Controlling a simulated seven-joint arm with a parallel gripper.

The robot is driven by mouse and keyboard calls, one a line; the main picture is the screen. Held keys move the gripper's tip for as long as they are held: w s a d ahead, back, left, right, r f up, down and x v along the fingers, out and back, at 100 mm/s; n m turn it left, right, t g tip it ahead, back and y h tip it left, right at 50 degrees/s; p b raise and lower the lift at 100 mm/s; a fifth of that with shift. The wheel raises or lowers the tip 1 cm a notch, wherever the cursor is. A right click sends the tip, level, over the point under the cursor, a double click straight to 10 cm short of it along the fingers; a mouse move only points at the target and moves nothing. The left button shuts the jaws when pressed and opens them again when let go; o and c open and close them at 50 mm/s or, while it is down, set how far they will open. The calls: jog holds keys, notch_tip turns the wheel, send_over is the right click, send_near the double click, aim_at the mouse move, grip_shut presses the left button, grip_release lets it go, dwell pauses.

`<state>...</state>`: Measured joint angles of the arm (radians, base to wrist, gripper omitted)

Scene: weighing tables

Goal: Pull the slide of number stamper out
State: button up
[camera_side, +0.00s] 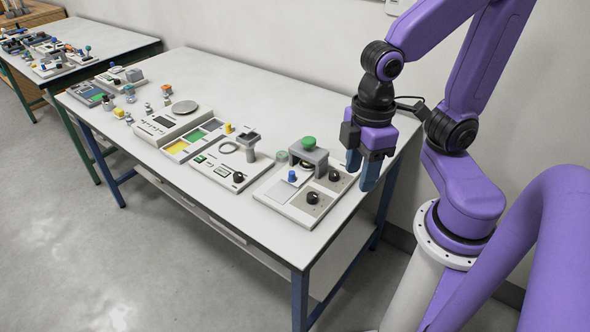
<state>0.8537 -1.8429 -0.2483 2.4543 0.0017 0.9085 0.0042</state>
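The unit I take for the number stamper is a pale base plate (283,211) near the right end of the white table. On it stand a grey arch (309,158) with a green button (309,142) on top, a small blue knob (292,176) in front of the arch, and two black dials. The blue knob may belong to the slide; I cannot tell the slide's edges at this size. My gripper (361,181) points down with blue fingers to the right of the arch, apart from it. The fingers look open, and nothing shows between them.
Left of the stamper is a panel (213,172) with a black knob and a post. Beyond it are a scale with coloured pads (176,147), a round plate and small weights. The table's front strip is clear. A second cluttered table (118,40) stands at upper left.

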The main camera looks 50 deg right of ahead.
jog(key=w+d+m, duration=0.2)
jog(key=w+m, duration=0.4)
jog(key=w, duration=0.8)
jog(key=m, duration=0.5)
send_near(292, 172)
notch_tip(292, 172, down, 9)
jog(key=shift+w+a+f, duration=0.1)
jog(key=shift+w+a, duration=0.05)
grip_shut()
